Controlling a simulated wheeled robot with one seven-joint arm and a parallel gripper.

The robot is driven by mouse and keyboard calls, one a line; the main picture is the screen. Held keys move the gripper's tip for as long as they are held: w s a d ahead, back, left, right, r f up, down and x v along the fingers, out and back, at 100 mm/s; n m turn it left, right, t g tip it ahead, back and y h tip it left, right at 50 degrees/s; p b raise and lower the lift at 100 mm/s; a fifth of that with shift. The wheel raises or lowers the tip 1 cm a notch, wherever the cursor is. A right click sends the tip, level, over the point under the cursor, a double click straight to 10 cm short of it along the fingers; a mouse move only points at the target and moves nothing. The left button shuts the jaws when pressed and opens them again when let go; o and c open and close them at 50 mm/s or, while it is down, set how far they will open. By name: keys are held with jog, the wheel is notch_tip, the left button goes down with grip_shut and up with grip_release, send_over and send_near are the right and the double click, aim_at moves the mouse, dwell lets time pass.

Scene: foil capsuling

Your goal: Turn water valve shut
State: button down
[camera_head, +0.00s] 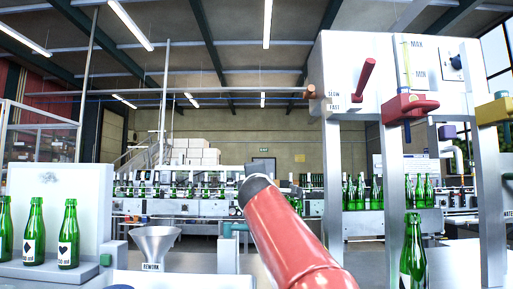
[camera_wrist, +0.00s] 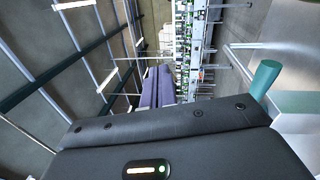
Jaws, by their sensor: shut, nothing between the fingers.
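A teal pipe-like piece (camera_head: 235,229) stands behind my red arm in the head view. A teal cylinder (camera_wrist: 265,79) shows at the right in the wrist view, apart from my fingers. On the right-hand machine are a red valve-like block (camera_head: 410,107), a yellow one (camera_head: 496,110) and a purple-topped tap (camera_head: 447,132). My gripper (camera_wrist: 158,72) shows two purple-grey fingers shut together and empty.
The white machine (camera_head: 340,60) has a red lever (camera_head: 365,80) marked SLOW and FAST. A metal funnel (camera_head: 155,243) labelled REWORK stands left of my arm. Green bottles stand at left (camera_head: 68,235) and lower right (camera_head: 412,255). A bottle conveyor (camera_head: 170,207) runs behind.

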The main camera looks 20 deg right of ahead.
notch_tip(320, 180, up, 6)
dwell(0.5)
jog(key=shift+r, duration=0.1)
jog(key=shift+s+a, duration=0.1)
